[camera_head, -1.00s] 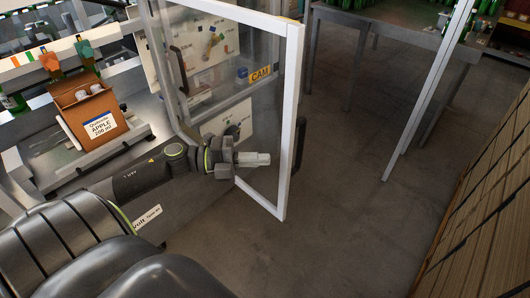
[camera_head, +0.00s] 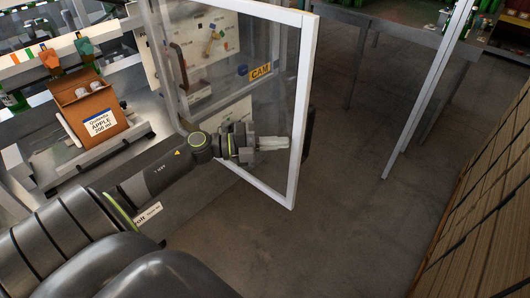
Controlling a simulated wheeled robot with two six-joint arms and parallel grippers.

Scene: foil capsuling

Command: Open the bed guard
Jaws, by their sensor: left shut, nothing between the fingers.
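The bed guard (camera_head: 303,100) is a clear panel in a white frame, swung out from the machine on the left. A dark handle (camera_head: 307,132) sits at its outer edge, partly behind the frame. My left gripper (camera_head: 286,143) is shut and empty. It is at the panel's inner side, close to the outer frame post, its pale fingers pointing right. I cannot tell whether the fingers touch the panel. My right gripper is not in view.
An open cardboard box (camera_head: 94,112) with a label stands on the machine bed at left. A metal table (camera_head: 400,32) is at the back. Stacked boards (camera_head: 490,190) line the right. The floor (camera_head: 340,230) between is clear.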

